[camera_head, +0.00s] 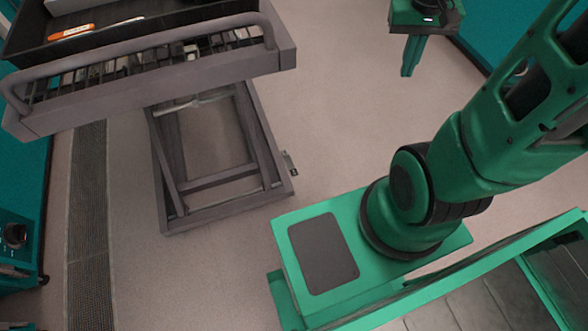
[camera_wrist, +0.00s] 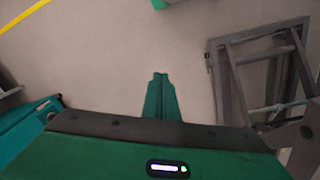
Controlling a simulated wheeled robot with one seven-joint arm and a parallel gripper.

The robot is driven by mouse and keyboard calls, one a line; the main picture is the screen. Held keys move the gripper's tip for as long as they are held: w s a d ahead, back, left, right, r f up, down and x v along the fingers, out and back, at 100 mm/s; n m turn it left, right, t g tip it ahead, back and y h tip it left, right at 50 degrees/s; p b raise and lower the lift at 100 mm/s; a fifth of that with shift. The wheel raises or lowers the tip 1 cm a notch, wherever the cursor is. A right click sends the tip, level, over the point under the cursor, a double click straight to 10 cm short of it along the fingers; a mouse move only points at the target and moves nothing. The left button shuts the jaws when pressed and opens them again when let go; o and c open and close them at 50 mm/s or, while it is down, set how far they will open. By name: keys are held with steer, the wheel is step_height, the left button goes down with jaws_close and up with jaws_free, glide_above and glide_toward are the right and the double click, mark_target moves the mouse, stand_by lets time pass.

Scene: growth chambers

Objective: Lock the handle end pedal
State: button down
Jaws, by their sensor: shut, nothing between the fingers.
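A grey cart (camera_head: 150,100) stands at the left of the head view, with a bar handle (camera_head: 140,52) along its near end. Its lower base frame (camera_head: 228,215) rests near the floor. A small dark pedal-like piece (camera_head: 290,162) sticks out from the frame's right side; I cannot tell whether it is locked. The frame (camera_wrist: 235,95) also shows at the right of the wrist view, with a small piece (camera_wrist: 208,62) on its left edge. My gripper (camera_head: 408,73) is shut and empty, over bare floor to the right of the cart, apart from the pedal. Its fingertips (camera_wrist: 160,76) point at the floor.
The cart carries a black tray (camera_head: 120,32) with an orange-handled item (camera_head: 70,33). A floor grate (camera_head: 88,220) runs at the left. Teal cabinets (camera_head: 20,215) stand at the left. Free floor (camera_head: 330,110) lies between the cart and my arm.

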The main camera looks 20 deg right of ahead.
steer(key=w+a+f+n+t, duration=0.1)
steer(key=w+a+f+n, duration=0.15)
steer(key=w+f, duration=0.85)
steer(key=w+a+f+n, duration=0.1)
steer(key=w+a+f, duration=0.2)
steer(key=w+f, duration=0.75)
steer(key=s+a+f, duration=0.1)
steer(key=a+f, duration=0.3)
steer(key=f, duration=0.7)
steer(key=s+a+f+n, duration=0.1)
steer(key=a+f, duration=0.4)
steer(key=f, duration=0.7)
steer(key=s+a+f+t+y, duration=0.1)
steer(key=a+f, duration=0.4)
steer(key=f, duration=0.6)
steer(key=shift+s+a+f, duration=0.2)
steer(key=shift+n, duration=0.25)
glide_above(294, 171)
steer(key=f, duration=1.2)
steer(key=shift+s+f, duration=0.35)
steer(key=shift+f, duration=0.5)
